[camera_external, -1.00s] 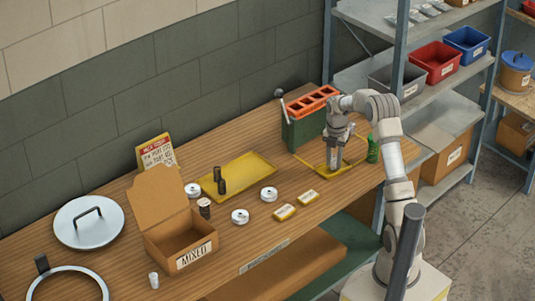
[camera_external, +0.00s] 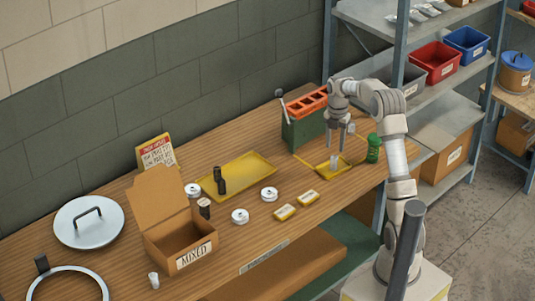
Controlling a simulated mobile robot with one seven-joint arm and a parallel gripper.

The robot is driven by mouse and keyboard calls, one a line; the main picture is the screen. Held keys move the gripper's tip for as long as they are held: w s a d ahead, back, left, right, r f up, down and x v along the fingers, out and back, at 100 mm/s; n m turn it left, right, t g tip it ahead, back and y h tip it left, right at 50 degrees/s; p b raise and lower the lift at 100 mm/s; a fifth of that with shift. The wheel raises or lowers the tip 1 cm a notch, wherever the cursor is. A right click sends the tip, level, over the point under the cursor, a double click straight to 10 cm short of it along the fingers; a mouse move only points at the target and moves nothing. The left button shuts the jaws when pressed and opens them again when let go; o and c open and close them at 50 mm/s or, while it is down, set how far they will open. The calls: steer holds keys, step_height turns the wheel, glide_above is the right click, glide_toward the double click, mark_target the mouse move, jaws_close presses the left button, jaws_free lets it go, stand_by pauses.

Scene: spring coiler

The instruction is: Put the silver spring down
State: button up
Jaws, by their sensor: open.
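The silver spring (camera_external: 334,163) stands upright in a small yellow tray (camera_external: 326,173) at the right part of the bench. My gripper (camera_external: 337,147) is open just above the spring, with its fingers pointing down. The fingers look clear of most of the spring. I cannot tell whether the fingertips still flank its top. A green spring or coil (camera_external: 373,149) stands right of the tray.
A green machine with an orange slotted top (camera_external: 306,103) stands close behind my gripper. A larger yellow tray (camera_external: 250,172) holds dark cylinders. An open cardboard box marked MIXED (camera_external: 190,257), white spools (camera_external: 240,216) and small yellow boxes (camera_external: 285,212) are on the wooden bench.

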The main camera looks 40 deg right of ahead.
mark_target(334, 157)
steer(key=shift+r, duration=2.3)
steer(key=s+a+r+m+t+h+p, duration=0.1)
steer(key=s+a+r+m+t, duration=0.1)
steer(key=s+a+r+m, duration=0.5)
steer(key=s+a+r+m+t+p, duration=0.1)
steer(key=s+a+r+m+p, duration=0.1)
steer(key=s+a+r+m, duration=0.5)
steer(key=s+a+r+m+t, duration=0.2)
steer(key=s+a+r+m, duration=0.2)
steer(key=s+a+m, duration=0.15)
steer(key=s+a+f+m+y+p, duration=0.1)
steer(key=s+a+f+m, duration=0.25)
steer(key=s, duration=0.45)
step_height(334, 157, down, 25)
steer(key=a+b, duration=0.1)
steer(key=b, duration=2.4)
steer(key=shift+f+t, duration=0.15)
steer(key=shift+t, duration=0.15)
steer(key=shift+w, duration=0.1)
